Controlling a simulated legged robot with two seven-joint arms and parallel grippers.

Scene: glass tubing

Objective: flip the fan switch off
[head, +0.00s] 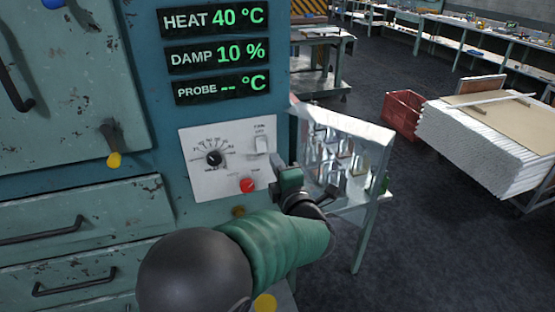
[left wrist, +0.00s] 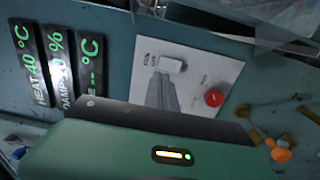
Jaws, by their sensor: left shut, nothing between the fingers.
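The fan switch (head: 262,145) is a white rocker under a small label reading "FAN" and "OFF", on the upper right of a pale control panel (head: 205,183). In the left wrist view the switch (left wrist: 172,65) shows just beyond my fingertips. My left gripper (head: 276,164) is shut and empty, just below and right of the switch in the head view. In the left wrist view its closed fingers (left wrist: 162,88) point at the switch; I cannot tell whether they touch it. My right gripper is not in view.
The panel also has a black dial (head: 214,158) and a red button (head: 248,186). Green displays (head: 215,52) read HEAT 40 °C, DAMP 10 % and PROBE --. A metal rack (head: 345,150) stands close right of my gripper. A red crate (head: 402,112) is further off.

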